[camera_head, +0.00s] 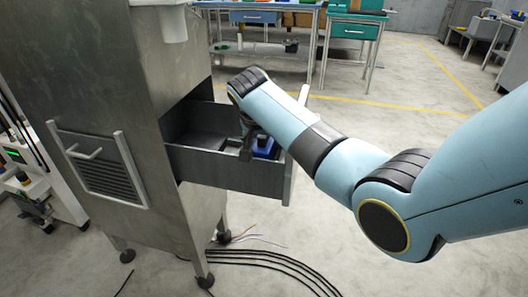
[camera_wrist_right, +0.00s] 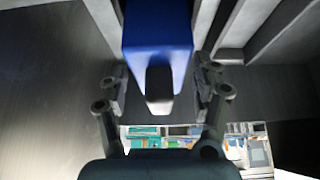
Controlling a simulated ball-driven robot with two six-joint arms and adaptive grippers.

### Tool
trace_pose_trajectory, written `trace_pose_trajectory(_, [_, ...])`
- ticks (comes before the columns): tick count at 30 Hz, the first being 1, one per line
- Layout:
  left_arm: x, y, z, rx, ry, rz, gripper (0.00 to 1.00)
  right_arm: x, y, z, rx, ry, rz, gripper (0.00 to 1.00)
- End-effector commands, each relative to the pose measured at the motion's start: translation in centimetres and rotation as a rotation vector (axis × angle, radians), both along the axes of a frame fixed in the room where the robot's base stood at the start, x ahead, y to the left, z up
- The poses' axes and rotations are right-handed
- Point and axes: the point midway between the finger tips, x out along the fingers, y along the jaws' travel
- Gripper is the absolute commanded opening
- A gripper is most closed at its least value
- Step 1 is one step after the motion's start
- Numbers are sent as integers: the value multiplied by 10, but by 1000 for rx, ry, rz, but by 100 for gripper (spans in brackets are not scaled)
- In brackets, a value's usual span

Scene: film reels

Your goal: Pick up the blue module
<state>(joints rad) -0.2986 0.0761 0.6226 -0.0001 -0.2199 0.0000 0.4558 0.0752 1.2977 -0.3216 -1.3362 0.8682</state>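The blue module (camera_head: 264,145) sits in the open grey drawer (camera_head: 225,172) of the metal cabinet, partly hidden by my right arm and gripper. In the right wrist view the blue module (camera_wrist_right: 157,36) is at the top centre, with a dark and light-grey knob (camera_wrist_right: 159,88) on its near end. My right gripper (camera_head: 246,148) is inside the drawer, beside the module. The right wrist view shows its fingers (camera_wrist_right: 161,92) open, one on each side of the knob, with a gap on both sides. My left gripper is in neither view.
The drawer walls stand close around the right gripper. The metal cabinet (camera_head: 90,60) fills the left, with a vented panel (camera_head: 105,170) on its front. Cables (camera_head: 265,255) lie on the floor below. Workbenches (camera_head: 355,30) stand far behind.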

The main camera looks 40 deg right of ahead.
Motion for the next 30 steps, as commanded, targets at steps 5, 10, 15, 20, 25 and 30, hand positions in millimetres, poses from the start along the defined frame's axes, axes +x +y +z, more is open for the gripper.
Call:
trace_pose_trajectory(5, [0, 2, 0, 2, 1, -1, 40, 0, 0, 0, 0, 0, 0, 40])
trace_pose_trajectory(10, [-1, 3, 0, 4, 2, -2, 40, 0, 0, 0, 0, 0, 0, 17])
trace_pose_trajectory(15, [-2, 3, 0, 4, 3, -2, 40, 0, 0, 1, 0, -1, 0, 1])
trace_pose_trajectory(20, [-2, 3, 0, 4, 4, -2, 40, 0, 0, 1, 0, -1, 0, 1])
trace_pose_trajectory(25, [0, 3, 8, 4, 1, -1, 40, 1, 0, 21, -1, -5, -1, 1])
trace_pose_trajectory(30, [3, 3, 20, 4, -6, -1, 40, 2, 0, 59, -1, -7, 0, 1])
